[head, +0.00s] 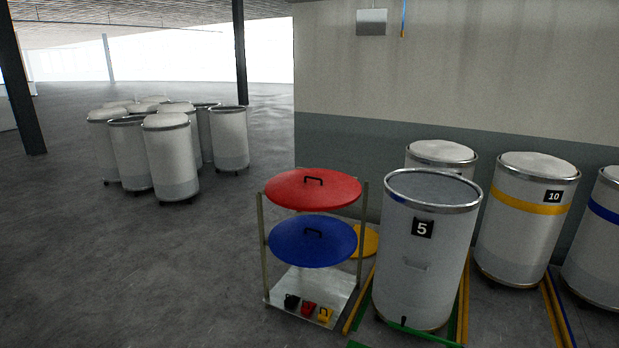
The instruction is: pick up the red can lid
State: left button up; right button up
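The red can lid (285,189) is a wide, shallow round disc with a black handle (314,181) on top. It lies at the top of a metal rack (262,240), above a blue lid (290,244) that also has a black handle. The red lid is in full view with nothing in front of it. Neither of my grippers shows in the head view.
Can number 5 (400,265), open-topped, stands just right of the rack. A yellow lid (370,242) sits partly hidden between them. Can 10 (515,235) and others stand along the wall. Several cans (170,160) cluster at back left. Floor (130,280) left of the rack is clear.

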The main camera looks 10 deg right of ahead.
aim_at(311, 190)
jog(key=i, duration=1.15)
jog(key=z, duration=0.25)
